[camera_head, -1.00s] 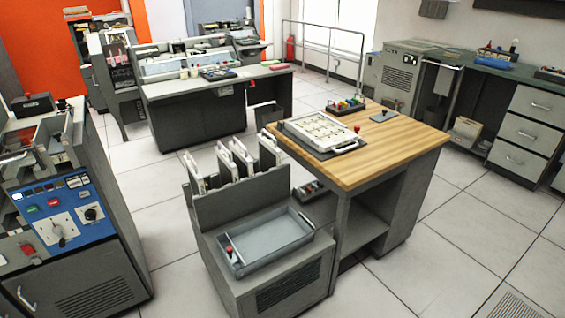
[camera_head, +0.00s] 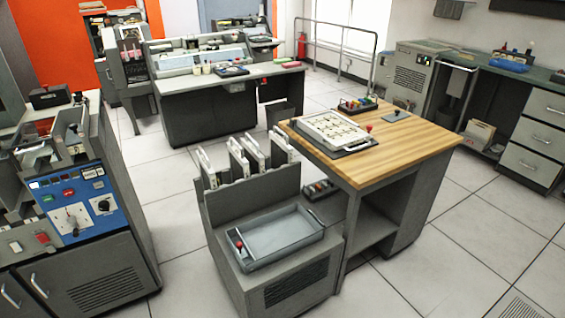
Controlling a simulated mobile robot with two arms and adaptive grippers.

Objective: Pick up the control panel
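A flat white panel with a grid of small labels (camera_head: 331,130) lies on a dark base on the wooden-topped table (camera_head: 418,138). It looks like a control panel. Several upright panels with white handles (camera_head: 240,163) stand in the slots of a grey rack (camera_head: 255,190) in front of the table's left side. I cannot tell from the picture which of these the task means. Neither of my grippers is in view, and nothing is seen touching the panels.
A grey tray (camera_head: 283,242) sits low in front of the rack. A machine with a blue switch panel (camera_head: 85,205) stands at the left. A grey desk (camera_head: 205,115) is behind, and a drawer bench (camera_head: 530,130) is at the right. Tiled floor is open at the lower right.

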